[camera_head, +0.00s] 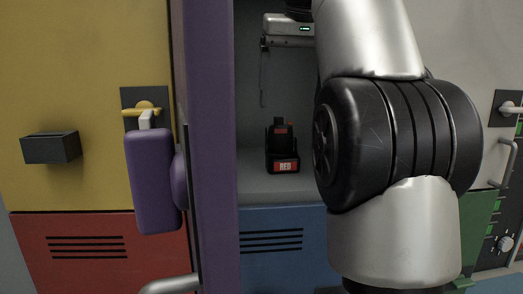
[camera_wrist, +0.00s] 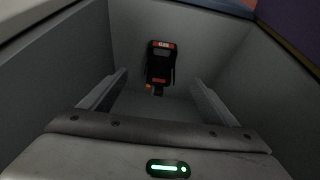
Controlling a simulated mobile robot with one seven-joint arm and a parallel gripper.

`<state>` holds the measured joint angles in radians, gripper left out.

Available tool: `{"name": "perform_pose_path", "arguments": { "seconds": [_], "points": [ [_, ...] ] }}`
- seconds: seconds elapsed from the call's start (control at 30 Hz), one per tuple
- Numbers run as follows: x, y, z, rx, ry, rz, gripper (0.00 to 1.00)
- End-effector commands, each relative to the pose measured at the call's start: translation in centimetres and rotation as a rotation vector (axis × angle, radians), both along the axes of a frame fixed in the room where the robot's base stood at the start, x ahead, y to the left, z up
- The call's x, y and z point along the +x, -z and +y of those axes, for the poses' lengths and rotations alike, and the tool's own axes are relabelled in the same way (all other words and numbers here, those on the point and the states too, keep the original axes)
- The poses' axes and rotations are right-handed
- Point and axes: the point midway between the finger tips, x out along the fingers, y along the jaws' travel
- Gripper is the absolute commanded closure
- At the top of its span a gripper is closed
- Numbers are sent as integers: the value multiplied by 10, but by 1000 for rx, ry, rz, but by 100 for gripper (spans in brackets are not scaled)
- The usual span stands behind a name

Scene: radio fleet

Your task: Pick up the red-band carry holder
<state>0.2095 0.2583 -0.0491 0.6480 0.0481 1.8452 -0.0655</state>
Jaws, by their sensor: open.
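The red-band carry holder (camera_head: 283,150) is a black holder with a red label reading RED on its front. It stands upright on the floor of a grey open compartment. In the wrist view the holder (camera_wrist: 161,62) lies beyond the fingertips, roughly centred between them. My gripper (camera_wrist: 160,80) is open and empty, with one finger on each side and a clear gap to the holder. In the head view part of my gripper's hand (camera_head: 289,28) shows high in the compartment, above the holder; my arm hides the rest.
The compartment's purple door (camera_head: 212,150) stands open at the left. A purple block with a white tip (camera_head: 152,180) is on its left side. Grey compartment walls (camera_wrist: 60,75) are close on both sides of my gripper. A yellow locker (camera_head: 70,70) and a blue panel (camera_head: 275,255) are nearby.

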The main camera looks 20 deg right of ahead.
Motion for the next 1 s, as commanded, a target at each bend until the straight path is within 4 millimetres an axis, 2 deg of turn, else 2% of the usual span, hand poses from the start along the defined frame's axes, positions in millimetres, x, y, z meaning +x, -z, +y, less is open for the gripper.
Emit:
{"name": "perform_pose_path", "arguments": {
  "seconds": [0.13, 0.2, 0.5, 0.83, 1.0],
  "points": [
    [6, 18, -1, 1, 0, 4, 18],
    [12, 38, -2, 1, 0, 4, 18],
    [36, 93, -5, 0, 0, 2, 18],
    [49, 116, -7, 0, 0, 1, 18],
    [65, 138, -7, 0, 0, 2, 18]
  ]
}}
